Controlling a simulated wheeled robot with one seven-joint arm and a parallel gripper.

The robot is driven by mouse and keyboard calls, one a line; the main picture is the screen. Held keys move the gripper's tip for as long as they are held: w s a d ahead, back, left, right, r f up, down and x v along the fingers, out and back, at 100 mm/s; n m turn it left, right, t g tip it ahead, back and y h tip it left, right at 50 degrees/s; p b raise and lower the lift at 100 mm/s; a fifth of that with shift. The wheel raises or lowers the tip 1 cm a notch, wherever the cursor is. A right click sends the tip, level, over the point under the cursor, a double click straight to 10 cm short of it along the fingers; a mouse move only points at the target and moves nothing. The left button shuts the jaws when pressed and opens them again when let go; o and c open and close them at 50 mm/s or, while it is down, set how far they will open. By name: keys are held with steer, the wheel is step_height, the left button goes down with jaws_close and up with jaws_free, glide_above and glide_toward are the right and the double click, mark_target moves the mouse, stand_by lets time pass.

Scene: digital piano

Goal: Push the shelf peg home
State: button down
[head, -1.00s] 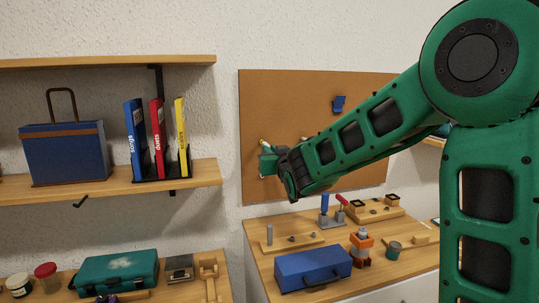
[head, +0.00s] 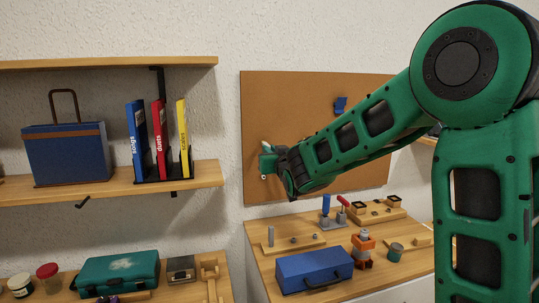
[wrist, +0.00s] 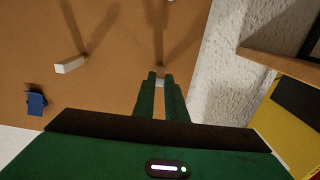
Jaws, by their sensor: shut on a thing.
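A brown board (head: 365,90) hangs on the wall, and it fills much of the wrist view (wrist: 110,30). My gripper (head: 265,161) is at the board's left part. In the wrist view its two green fingers (wrist: 160,80) are closed around a small pale peg (wrist: 160,83), of which only a bit shows between the tips. How deep this peg sits in the board cannot be told. A second pale peg (wrist: 70,66) stands out from the board, apart from the fingers. My arm hides part of the board in the head view.
A blue hook (head: 340,104) is on the board. A wooden shelf (head: 205,174) with books (head: 160,140) and a blue case (head: 65,155) is left of the board. Below is a bench with a blue toolbox (head: 314,270) and several small fixtures.

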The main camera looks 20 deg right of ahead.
steer(key=shift+w, duration=0.1)
steer(key=c, duration=1.7)
jaws_free()
steer(key=shift+s, duration=2.5)
steer(key=shift+s, duration=0.1)
